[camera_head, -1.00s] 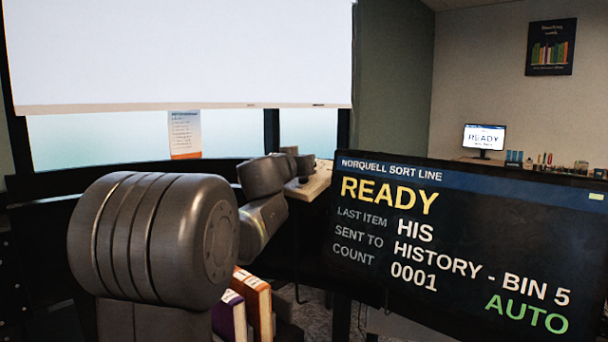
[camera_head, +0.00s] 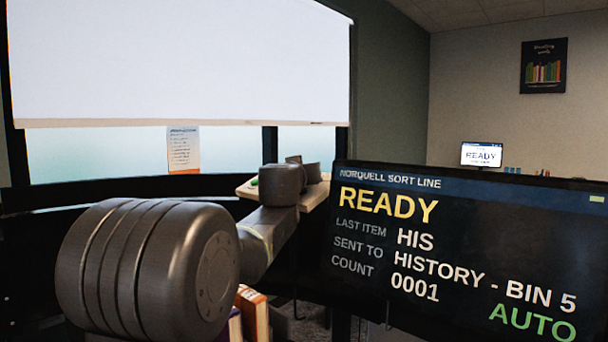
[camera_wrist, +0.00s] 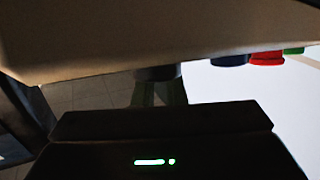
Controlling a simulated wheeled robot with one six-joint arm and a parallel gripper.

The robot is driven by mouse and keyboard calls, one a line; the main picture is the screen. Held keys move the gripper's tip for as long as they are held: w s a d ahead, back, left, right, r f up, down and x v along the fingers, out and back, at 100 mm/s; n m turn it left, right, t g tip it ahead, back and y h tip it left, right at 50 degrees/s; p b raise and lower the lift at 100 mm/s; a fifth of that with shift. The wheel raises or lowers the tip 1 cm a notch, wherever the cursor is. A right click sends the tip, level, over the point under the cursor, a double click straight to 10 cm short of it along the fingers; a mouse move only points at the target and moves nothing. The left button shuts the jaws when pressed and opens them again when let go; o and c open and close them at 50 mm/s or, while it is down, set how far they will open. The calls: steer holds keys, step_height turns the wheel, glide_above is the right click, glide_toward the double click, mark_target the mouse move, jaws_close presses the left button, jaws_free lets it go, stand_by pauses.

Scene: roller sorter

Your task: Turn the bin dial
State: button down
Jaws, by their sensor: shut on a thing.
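A dark round knob, which looks like the bin dial (camera_wrist: 157,73), stands on a pale console (camera_wrist: 140,40) at the top of the wrist view. My gripper (camera_wrist: 158,88) is at the knob, its two narrow fingers on either side of it, shut on it. The knob's markings and pointer cannot be seen. In the head view the console (camera_head: 317,196) shows beyond my arm, and my wrist hides the knob and the fingers.
Blue (camera_wrist: 229,59), red (camera_wrist: 267,58) and green (camera_wrist: 294,51) buttons stand on the console beside the knob. A large screen (camera_head: 465,255) reads READY, HISTORY - BIN 5, count 0001, AUTO, close at the right. Books (camera_head: 252,312) stand below my arm.

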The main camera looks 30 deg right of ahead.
steer(key=shift+f, duration=0.15)
stand_by(0.3)
steer(key=c, duration=1.5)
jaws_free()
steer(key=shift+b+v, duration=0.8)
steer(key=shift+v, duration=6.15)
steer(key=shift+o, duration=0.6)
